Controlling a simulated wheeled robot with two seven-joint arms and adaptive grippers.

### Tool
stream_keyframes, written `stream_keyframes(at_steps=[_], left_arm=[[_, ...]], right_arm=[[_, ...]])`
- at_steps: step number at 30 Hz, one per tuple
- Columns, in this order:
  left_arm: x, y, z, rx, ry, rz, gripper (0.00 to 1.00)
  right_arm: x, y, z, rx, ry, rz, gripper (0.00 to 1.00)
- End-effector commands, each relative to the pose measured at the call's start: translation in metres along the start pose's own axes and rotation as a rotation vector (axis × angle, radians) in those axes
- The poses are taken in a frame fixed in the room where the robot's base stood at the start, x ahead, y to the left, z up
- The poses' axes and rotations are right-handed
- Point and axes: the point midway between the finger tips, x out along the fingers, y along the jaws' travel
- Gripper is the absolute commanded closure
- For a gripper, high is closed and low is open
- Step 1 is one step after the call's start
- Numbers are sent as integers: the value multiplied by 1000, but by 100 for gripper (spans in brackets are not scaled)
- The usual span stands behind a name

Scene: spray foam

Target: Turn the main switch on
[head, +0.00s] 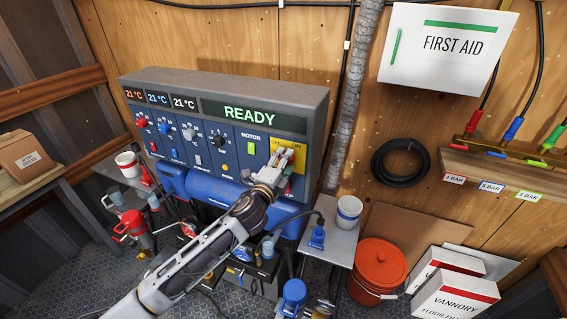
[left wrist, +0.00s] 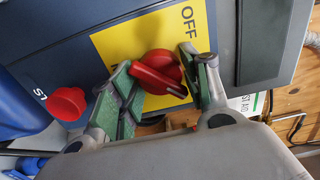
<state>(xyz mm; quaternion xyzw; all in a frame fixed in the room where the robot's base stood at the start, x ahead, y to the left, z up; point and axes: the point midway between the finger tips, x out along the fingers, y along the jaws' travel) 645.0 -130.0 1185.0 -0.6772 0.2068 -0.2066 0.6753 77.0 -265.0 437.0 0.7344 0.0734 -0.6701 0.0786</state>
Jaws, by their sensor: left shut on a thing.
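The main switch is a red rotary knob (left wrist: 158,72) on a yellow plate (left wrist: 115,45) with the word OFF beside it in the left wrist view. In the head view the yellow plate (head: 303,137) sits at the right end of the control panel, with ON partly readable. My left gripper (head: 285,157) is at this plate and hides most of the knob there. In the left wrist view its green-padded fingers (left wrist: 160,75) are shut on the knob, one on each side. The panel display (head: 250,115) reads READY. My right gripper is not in view.
A red push button (left wrist: 67,103) sits close to the left finger. The blue-grey panel (head: 225,150) carries other knobs and a green MOTOR switch (head: 251,148). A small table (head: 335,245) with a cup stands right of my arm, beside an orange bucket (head: 378,268).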

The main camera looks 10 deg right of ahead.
Motion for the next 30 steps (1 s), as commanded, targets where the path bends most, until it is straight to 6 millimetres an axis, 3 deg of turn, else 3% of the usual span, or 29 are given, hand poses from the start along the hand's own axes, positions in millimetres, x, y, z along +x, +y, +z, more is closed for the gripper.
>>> stream_keyframes(at_steps=[14, 15, 18, 30], left_arm=[[0, 1, 0, 23, -1, 2, 77], [0, 1, 0, 23, -1, 2, 48], [0, 1, 0, 21, -1, 2, 35], [-1, 1, 0, 18, -1, 1, 33]], right_arm=[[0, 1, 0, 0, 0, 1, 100], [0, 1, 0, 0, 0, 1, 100], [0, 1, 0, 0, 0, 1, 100], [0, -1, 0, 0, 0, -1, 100]])
